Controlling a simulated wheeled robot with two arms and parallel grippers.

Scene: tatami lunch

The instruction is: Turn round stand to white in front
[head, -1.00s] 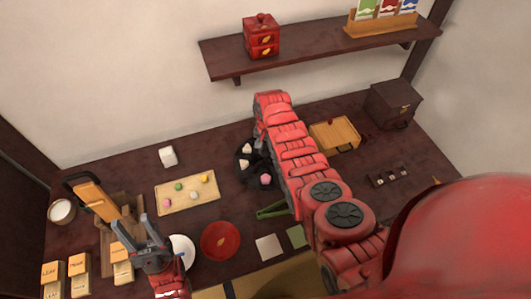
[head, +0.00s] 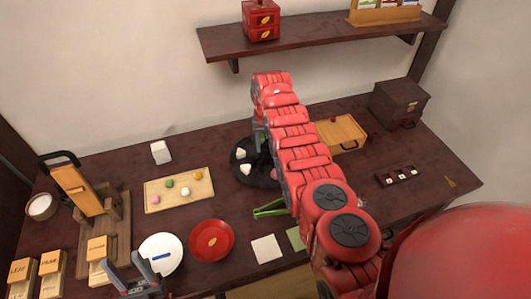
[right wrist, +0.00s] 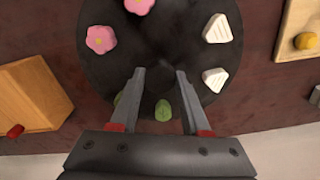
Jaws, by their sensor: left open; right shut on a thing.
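The round stand (head: 241,176) is a dark disc near the middle of the table, partly hidden behind my right arm in the head view. Two white triangular pieces (head: 243,155) show on its left side, and a pink piece (head: 274,174) shows at its near right, partly hidden. In the right wrist view the stand (right wrist: 108,75) carries two pink flowers (right wrist: 101,39), two white triangles (right wrist: 214,80) and two green leaves (right wrist: 163,111). My right gripper (right wrist: 160,76) is shut over the stand's middle, seemingly on its dark centre knob. My left gripper (head: 128,264) is open and empty at the lower left.
A wooden tray (head: 150,206) with coloured balls lies left of the stand. A red plate (head: 212,240), a white plate (head: 161,266) and a green thing (head: 268,211) are in front. A wooden box (head: 343,134) stands to the right. A shelf (head: 320,40) is above.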

